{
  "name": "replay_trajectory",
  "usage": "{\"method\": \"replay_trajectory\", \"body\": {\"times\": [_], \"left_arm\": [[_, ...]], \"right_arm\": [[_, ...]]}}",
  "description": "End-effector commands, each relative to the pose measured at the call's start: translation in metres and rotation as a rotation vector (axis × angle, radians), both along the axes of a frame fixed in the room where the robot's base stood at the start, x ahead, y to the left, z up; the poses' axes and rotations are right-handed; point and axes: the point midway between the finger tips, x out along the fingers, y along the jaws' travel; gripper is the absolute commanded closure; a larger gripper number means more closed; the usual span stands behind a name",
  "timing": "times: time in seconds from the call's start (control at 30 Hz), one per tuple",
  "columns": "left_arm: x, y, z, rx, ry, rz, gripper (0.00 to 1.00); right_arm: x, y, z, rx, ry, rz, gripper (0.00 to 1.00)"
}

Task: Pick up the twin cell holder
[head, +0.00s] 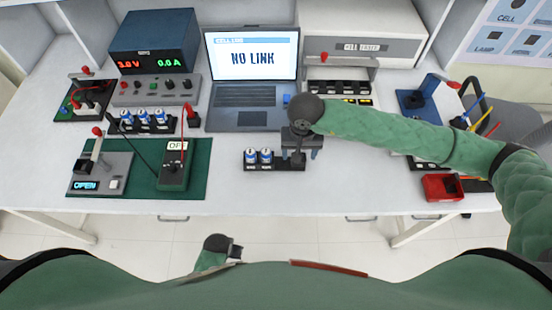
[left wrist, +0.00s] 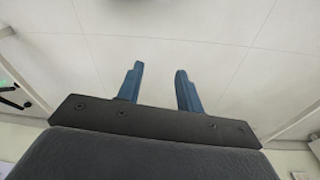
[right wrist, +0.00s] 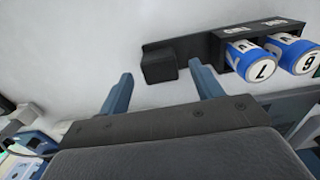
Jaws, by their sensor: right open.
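The twin cell holder (head: 275,168) is a black rack on the white table, left of and partly under my right gripper. It carries two blue-and-white cells, and its right end is partly hidden by the gripper. The right wrist view shows the holder (right wrist: 217,50) with a black block at one end, ahead of and between the fingers. My right gripper (head: 300,154) points down over that end, open and empty; its blue fingers also show in the right wrist view (right wrist: 163,84). My left gripper (left wrist: 158,84) is open and empty, low in front of the table.
A laptop (head: 252,95) reading "NO LINK" stands behind the holder. A green mat (head: 195,185) with a switch box and a meter lies to the left. A three-cell rack (head: 147,123) stands behind that mat. A red tray (head: 441,187) sits at right. The table front is clear.

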Motion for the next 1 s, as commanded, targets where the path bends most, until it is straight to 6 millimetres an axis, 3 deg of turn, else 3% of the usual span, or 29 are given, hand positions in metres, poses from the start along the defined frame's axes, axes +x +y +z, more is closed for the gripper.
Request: {"method": "replay_trajectory", "body": {"times": [0.3, 0.6, 0.83, 0.87, 1.0], "left_arm": [[-0.013, 0.007, -0.037, 0.007, 0.002, 0.001, 0.64], [-0.014, 0.008, -0.040, 0.008, 0.002, 0.001, 0.64], [-0.014, 0.008, -0.040, 0.007, 0.001, 0.001, 0.64], [-0.014, 0.008, -0.039, 0.007, 0.001, 0.002, 0.64], [-0.014, 0.007, -0.039, 0.007, 0.001, 0.002, 0.64]], "right_arm": [[-0.001, 0.000, -0.021, 0.000, 0.001, 0.000, 0.35], [-0.001, 0.000, -0.024, 0.000, 0.000, 0.000, 0.35], [-0.001, 0.000, -0.023, 0.000, 0.000, 0.000, 0.80], [-0.001, 0.000, -0.023, 0.000, 0.000, 0.000, 0.84], [0.000, 0.001, -0.023, 0.000, -0.001, 0.000, 0.84]]}}
